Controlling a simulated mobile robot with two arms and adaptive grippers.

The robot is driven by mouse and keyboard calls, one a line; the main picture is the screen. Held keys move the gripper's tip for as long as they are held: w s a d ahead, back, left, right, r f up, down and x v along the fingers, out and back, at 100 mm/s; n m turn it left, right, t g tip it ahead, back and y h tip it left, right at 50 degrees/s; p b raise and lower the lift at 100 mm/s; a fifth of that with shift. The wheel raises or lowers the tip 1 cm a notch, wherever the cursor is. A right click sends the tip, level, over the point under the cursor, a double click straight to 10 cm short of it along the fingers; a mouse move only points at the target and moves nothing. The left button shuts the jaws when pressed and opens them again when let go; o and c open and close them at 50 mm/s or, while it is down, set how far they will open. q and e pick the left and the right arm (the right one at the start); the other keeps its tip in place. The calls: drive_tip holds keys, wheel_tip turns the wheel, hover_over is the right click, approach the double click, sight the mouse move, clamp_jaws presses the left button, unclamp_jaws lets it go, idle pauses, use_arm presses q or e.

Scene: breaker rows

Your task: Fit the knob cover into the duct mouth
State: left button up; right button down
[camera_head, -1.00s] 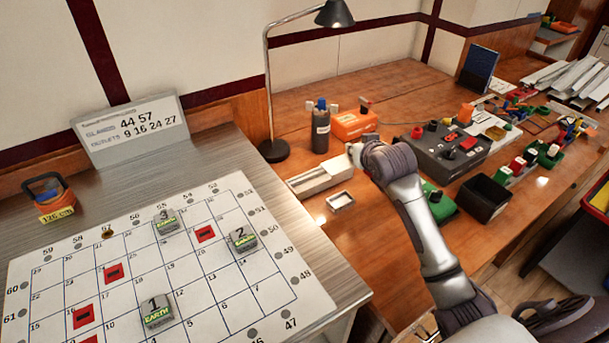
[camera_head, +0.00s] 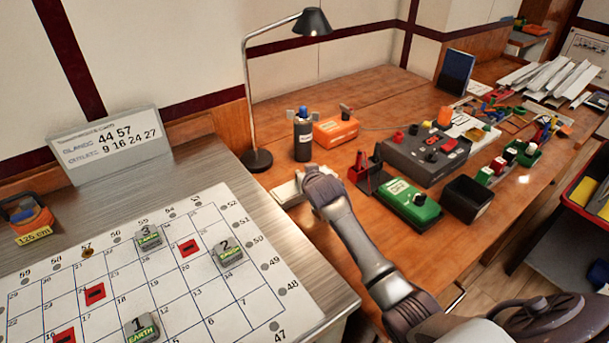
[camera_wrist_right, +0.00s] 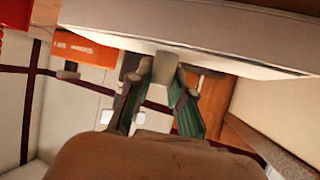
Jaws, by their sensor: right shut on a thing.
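A long white duct (camera_head: 287,192) lies on the wooden bench in the head view, partly hidden by my right arm. In the right wrist view, a pale duct-like body (camera_wrist_right: 190,35) runs across the top, close to the fingertips. My right gripper (camera_wrist_right: 163,82) is shut on a small pale grey piece (camera_wrist_right: 166,67), which seems to be the knob cover. This piece is right at the edge of the pale body; I cannot tell whether it touches or enters it. The duct mouth is not clearly visible. My left gripper is not in view.
A dark bottle (camera_head: 303,138), an orange box (camera_head: 336,131) and a lamp (camera_head: 257,160) stand behind the duct. A green box (camera_head: 408,204), a grey control box (camera_head: 426,153) and a black bin (camera_head: 467,199) are to the right. The board with numbered blocks (camera_head: 185,285) is at left.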

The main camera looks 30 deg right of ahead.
drive_tip(key=c, duration=1.1)
unclamp_jaws()
drive_tip(key=shift+f, duration=0.1)
drive_tip(key=shift+o, duration=0.2)
drive_tip(key=shift+r, duration=0.25)
drive_tip(key=p+v, duration=0.1)
drive_tip(key=v, duration=1.1)
